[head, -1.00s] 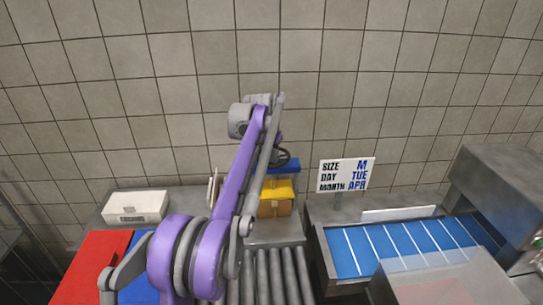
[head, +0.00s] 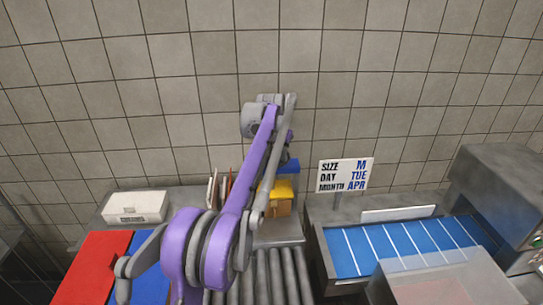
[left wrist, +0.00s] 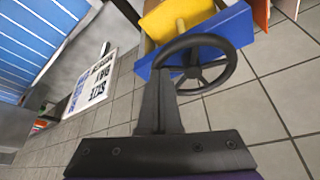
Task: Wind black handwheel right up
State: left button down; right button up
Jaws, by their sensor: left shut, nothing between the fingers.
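The black handwheel (left wrist: 229,68) shows in the left wrist view, a dark ring with spokes in front of a blue panel (left wrist: 238,26). My left gripper (left wrist: 160,78) is shut and empty. Its fingertips appear at the near left side of the wheel's rim; I cannot tell whether they touch it. In the head view my left arm's purple and grey links hide the handwheel and the fingertips. The blue part (head: 289,166) and the yellow part (head: 283,189) of the machine show just right of the arm. My right gripper is not in view.
A sign reading SIZE M, DAY TUE, MONTH APR (head: 344,175) stands right of the machine, beside a blue belt (head: 385,248). Grey rollers (head: 272,275) lie in front. A white box (head: 136,206) stands at left. The tiled wall (head: 400,100) is behind.

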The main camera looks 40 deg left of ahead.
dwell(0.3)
pick_arm(q)
jog(key=shift+w, duration=0.2)
jog(key=shift+w+d, duration=0.1)
jog(key=shift+w, duration=0.75)
jog(key=shift+r, duration=0.1)
jog(key=shift+r, duration=1.1)
